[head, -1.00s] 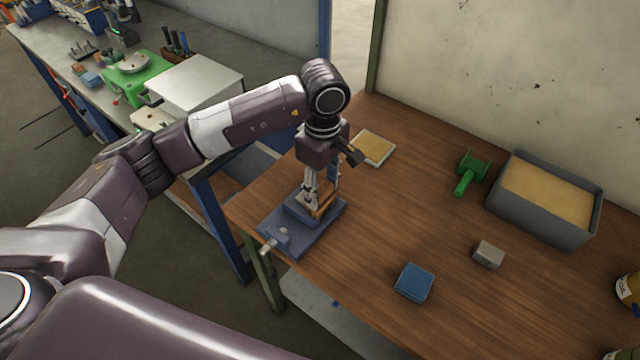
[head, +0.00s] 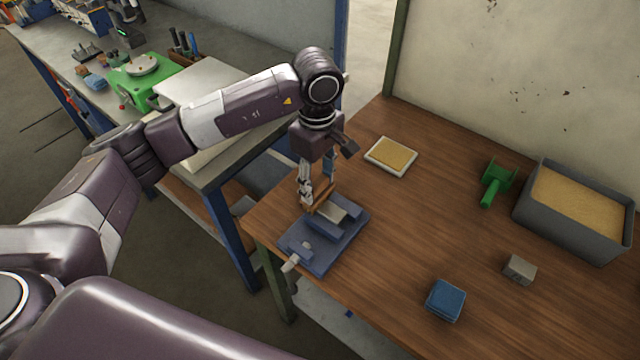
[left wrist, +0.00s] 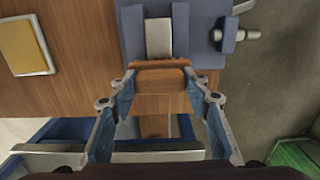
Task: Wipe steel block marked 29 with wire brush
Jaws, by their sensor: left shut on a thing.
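A blue vise (head: 312,257) stands near the left edge of the wooden table. A grey steel block (head: 332,213) sits between its jaws; it also shows in the left wrist view (left wrist: 159,38). No number is readable on it. My left gripper (head: 318,203) is shut on the wooden-bodied wire brush (left wrist: 161,78), at the vise's far left end. My right gripper is not in view.
A second grey block (head: 519,268), a blue pad (head: 445,300), a green tool (head: 494,183) and a grey bin of sand-coloured material (head: 570,240) are on the right. A pale framed tray (head: 391,156) lies behind the vise. The table's middle is clear.

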